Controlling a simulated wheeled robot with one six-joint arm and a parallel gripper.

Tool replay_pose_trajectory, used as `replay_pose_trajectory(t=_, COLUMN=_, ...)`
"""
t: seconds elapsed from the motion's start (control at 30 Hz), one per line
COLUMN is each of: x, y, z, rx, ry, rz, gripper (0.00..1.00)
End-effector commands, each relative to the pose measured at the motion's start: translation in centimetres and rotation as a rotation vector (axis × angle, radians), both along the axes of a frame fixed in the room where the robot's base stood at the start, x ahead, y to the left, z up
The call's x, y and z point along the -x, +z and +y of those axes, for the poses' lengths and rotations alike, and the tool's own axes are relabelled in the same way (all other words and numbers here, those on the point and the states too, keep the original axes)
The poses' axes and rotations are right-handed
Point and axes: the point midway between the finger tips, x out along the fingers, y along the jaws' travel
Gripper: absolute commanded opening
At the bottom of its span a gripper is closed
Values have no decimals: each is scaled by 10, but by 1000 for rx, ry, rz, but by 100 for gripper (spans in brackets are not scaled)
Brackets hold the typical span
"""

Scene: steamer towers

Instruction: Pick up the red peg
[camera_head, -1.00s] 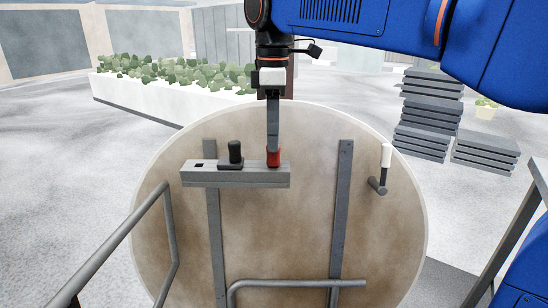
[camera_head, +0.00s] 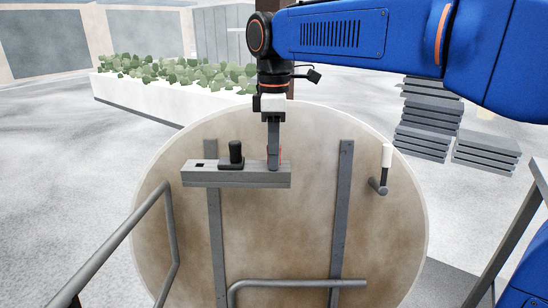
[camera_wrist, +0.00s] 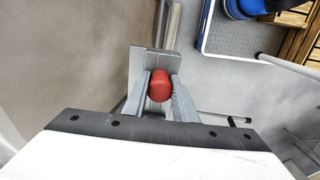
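The red peg (camera_wrist: 159,87) has a rounded top and stands upright in the right end of a grey bar-shaped holder (camera_head: 225,179). My gripper (camera_head: 273,165) is lowered onto it from above. In the head view the gripper's fingers hide most of the peg, and only a sliver of red shows. In the wrist view my gripper's grey fingers (camera_wrist: 160,97) stand on either side of the peg, very close to it. Whether they press on it cannot be made out. A black peg (camera_head: 236,153) stands on the holder to the left of my gripper.
The holder is fixed across a large round tan panel (camera_head: 280,225) with two vertical grey rails. A white-tipped handle (camera_head: 386,160) sticks up at the right. Grey tube rails (camera_head: 300,284) run in front. Stacked grey slabs (camera_head: 425,115) and a planter (camera_head: 170,95) stand behind.

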Motion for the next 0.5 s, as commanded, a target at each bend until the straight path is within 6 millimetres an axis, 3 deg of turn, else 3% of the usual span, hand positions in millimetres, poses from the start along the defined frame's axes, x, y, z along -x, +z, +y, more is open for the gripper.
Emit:
replay_pose_trajectory(t=0.07, x=0, y=0, z=0, rx=0, ry=0, rz=0, gripper=0)
replay_pose_trajectory(t=0.1, x=0, y=0, z=0, rx=0, ry=0, rz=0, gripper=20)
replay_pose_trajectory(t=0.2, x=0, y=0, z=0, rx=0, ry=0, rz=0, gripper=0)
replay_pose_trajectory(t=0.5, x=0, y=2, z=0, rx=0, ry=0, rz=0, gripper=0)
